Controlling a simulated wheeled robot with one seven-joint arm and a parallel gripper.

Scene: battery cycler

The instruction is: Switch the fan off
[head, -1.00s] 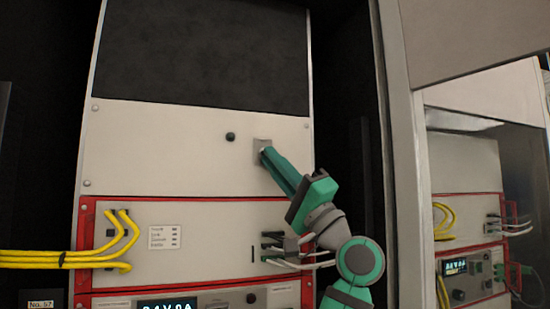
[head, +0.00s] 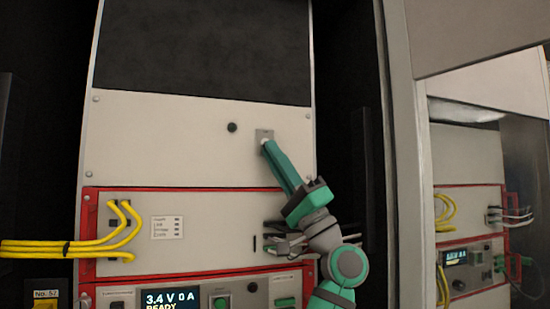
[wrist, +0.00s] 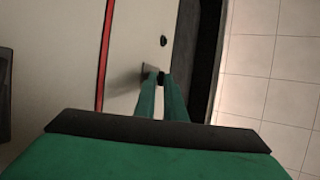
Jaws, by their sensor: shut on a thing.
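The fan switch (head: 264,132) is a small grey plate with a toggle on the upper right of the pale blank panel (head: 170,145). My gripper (head: 265,143) reaches up from the lower right, its green fingertips at the plate's lower part. The fingers are closed on the switch's small lever, which they mostly hide. In the wrist view, the fingertips (wrist: 161,78) meet beside the grey switch plate (wrist: 148,69). The lever's exact position cannot be made out.
A black knob (head: 232,127) sits left of the switch. Below is a red-framed unit with yellow cables (head: 125,225) and grey leads at its right. A lit display (head: 168,300) reads 3.4 V 0 A, READY. A cabinet post (head: 395,150) stands to the right.

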